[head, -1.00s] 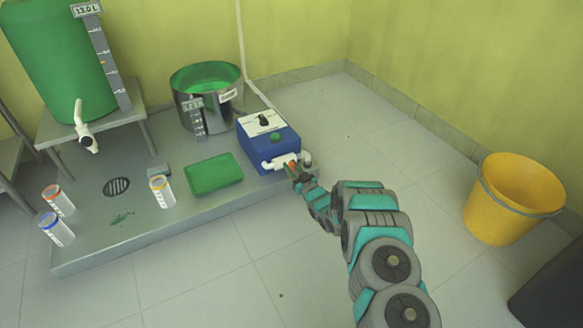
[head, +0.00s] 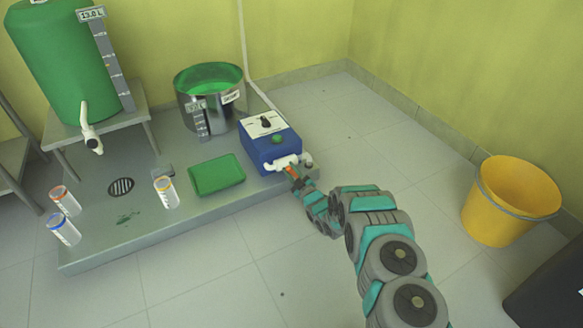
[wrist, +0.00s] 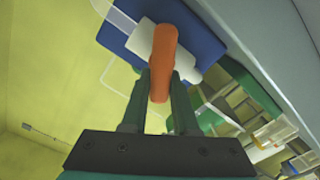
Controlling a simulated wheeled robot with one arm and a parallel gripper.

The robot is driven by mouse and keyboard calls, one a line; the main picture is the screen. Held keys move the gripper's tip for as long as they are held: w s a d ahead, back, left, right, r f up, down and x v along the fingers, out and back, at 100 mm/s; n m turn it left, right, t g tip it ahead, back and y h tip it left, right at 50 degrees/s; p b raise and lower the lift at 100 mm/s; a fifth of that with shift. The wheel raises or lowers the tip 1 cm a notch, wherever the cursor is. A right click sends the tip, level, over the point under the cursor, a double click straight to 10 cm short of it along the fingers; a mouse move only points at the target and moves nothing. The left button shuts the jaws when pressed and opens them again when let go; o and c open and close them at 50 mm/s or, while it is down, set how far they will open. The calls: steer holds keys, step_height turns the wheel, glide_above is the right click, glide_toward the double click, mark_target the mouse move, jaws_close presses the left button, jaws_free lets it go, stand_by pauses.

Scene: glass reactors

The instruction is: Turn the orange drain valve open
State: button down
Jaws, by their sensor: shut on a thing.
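The orange drain valve handle (head: 291,171) sits on the white pipe fitting (head: 284,161) at the front of the blue pump box (head: 262,150). My gripper (head: 296,180) reaches it from the front right in the head view. In the wrist view the orange handle (wrist: 163,55) stands lengthwise between the fingertips. My gripper (wrist: 160,88) is shut on its near end. The white fitting (wrist: 183,62) and blue box (wrist: 205,30) show behind it. In the head view the fingers are small and partly hidden by my wrist.
A green tray (head: 217,175), a steel pot (head: 212,118) and several capped jars stand on the grey platform (head: 110,255). A green tank (head: 68,65) with a white tap is at the left. A yellow bucket (head: 495,215) stands right. The floor in front is clear.

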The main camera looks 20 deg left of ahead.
steer(key=n, duration=0.5)
steer(key=shift+s+a+f+n+p, duration=0.2)
steer(key=shift+s+f+n+p, duration=0.05)
steer(key=shift+f+n+p, duration=0.1)
steer(key=n, duration=0.2)
steer(key=f+n, duration=0.1)
steer(key=n, duration=0.2)
steer(key=shift+s+a+n, duration=0.15)
steer(key=shift+n, duration=0.2)
steer(key=c, duration=0.7)
jaws_free()
steer(key=v, duration=0.7)
steer(key=shift+s+d, duration=0.25)
steer(key=shift+d, duration=0.05)
